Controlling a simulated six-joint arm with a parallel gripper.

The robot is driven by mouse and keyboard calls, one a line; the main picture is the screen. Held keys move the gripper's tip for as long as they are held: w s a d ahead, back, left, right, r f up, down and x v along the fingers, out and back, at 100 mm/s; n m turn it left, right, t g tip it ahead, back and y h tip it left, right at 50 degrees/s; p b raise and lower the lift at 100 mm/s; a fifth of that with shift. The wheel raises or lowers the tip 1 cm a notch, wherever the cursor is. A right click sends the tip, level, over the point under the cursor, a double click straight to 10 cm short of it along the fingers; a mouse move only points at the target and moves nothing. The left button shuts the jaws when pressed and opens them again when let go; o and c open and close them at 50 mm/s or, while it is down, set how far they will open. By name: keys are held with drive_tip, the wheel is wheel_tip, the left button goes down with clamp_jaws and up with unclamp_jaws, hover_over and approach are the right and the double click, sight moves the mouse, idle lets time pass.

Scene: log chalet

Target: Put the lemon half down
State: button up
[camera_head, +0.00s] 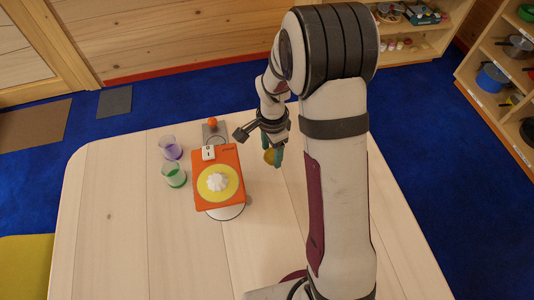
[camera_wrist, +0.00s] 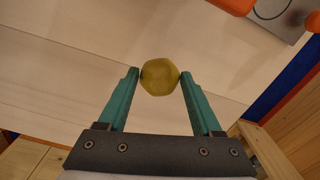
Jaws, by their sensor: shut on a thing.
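The lemon half (camera_wrist: 160,77) is a dull yellow rounded piece between the two teal fingertips in the wrist view. My gripper (camera_wrist: 160,80) is shut on it, with a fingertip at each side. In the head view the lemon half (camera_head: 268,156) shows as a small yellow patch at my gripper (camera_head: 274,157), partly hidden by the fingers. Both are over the pale wooden table (camera_head: 120,240), right of the orange board. I cannot tell whether the lemon half touches the table.
An orange board (camera_head: 205,200) with a yellow disc and white mound (camera_head: 217,182) stands left of my gripper. Two cups, one purple (camera_head: 170,148) and one green (camera_head: 174,175), are left of it. A grey plate with an orange ball (camera_head: 212,122) is behind. The table's front left is clear.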

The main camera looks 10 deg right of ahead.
sight(268, 166)
drive_tip(key=shift+w+a+f, duration=0.1)
drive_tip(key=shift+a+f, duration=0.05)
drive_tip(key=shift+f, duration=0.6)
drive_tip(key=shift+w+a+f, duration=0.1)
drive_tip(key=shift+a+f, duration=0.05)
drive_tip(key=shift+f, duration=0.65)
drive_tip(key=shift+w+a+f, duration=0.1)
drive_tip(key=shift+a+f, duration=0.05)
drive_tip(key=shift+f, duration=0.6)
drive_tip(key=o, duration=1.5)
drive_tip(key=shift+f, duration=0.1)
wheel_tip(268, 166, up, 12)
drive_tip(key=shift+f, duration=0.15)
drive_tip(key=s+a+r+n+y, duration=0.1)
drive_tip(key=s+r+n, duration=0.3)
drive_tip(key=s, duration=0.8)
drive_tip(key=s+a+r+n, duration=0.3)
drive_tip(key=s+r+n, duration=0.2)
drive_tip(key=s, duration=0.8)
drive_tip(key=shift+r+y, duration=0.4)
